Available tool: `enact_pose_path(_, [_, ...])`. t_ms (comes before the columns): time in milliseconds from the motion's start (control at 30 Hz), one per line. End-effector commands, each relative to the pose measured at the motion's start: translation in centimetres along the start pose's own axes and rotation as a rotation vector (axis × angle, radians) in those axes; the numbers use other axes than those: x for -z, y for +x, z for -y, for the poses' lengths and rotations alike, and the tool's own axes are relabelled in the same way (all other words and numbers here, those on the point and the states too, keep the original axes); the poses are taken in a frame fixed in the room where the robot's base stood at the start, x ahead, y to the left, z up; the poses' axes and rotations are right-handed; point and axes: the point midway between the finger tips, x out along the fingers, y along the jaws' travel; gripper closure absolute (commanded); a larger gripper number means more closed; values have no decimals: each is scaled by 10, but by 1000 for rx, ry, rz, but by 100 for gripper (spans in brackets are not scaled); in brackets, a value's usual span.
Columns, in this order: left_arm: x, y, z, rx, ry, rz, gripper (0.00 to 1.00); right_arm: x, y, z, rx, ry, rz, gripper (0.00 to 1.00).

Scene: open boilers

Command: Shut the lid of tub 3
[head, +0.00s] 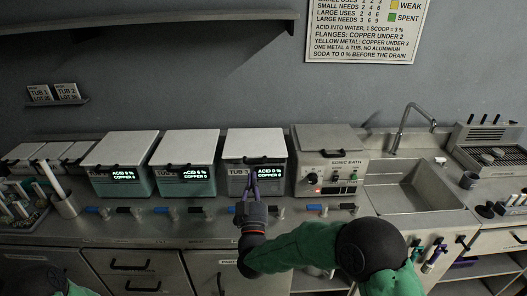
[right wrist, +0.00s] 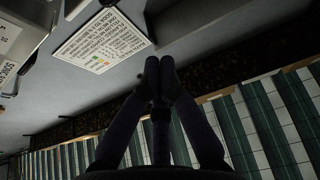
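Tub 3 (head: 240,185) is a grey tub with a bright display reading acid 0 %, copper 0. Its pale flat lid (head: 256,143) lies level across the top, like the lids of the tubs beside it, with no gap that I can make out. My right gripper (head: 252,175) is upright in front of tub 3, and its fingers cover part of the front. In the right wrist view its two fingertips (right wrist: 160,62) are together with nothing visible between them. I cannot tell whether it touches the tub. My left gripper is out of view.
Tub 2 (head: 186,183) and tub 1 (head: 122,185) stand to the left with lids down. The sonic bath (head: 325,177) stands close on the right, then a sink (head: 415,200) with a tall tap. Coloured valve handles line the counter's front edge.

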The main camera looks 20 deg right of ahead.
Motion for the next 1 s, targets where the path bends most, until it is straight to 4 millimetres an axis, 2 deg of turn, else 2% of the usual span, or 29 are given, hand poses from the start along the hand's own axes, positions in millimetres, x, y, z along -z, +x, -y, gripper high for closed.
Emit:
enact_pose_path(133, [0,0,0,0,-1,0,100,1,3,0,3,24,5,100])
enact_pose_path(267, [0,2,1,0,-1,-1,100,0,18,0,2,23,3,100])
enact_pose_path(700, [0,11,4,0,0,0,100,0,99,0,1,21,2,100])
enact_pose_path(800, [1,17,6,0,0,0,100,-18,92,1,5,19,8,100])
enact_pose_path(1000, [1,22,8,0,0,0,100,-34,86,1,3,21,5,100])
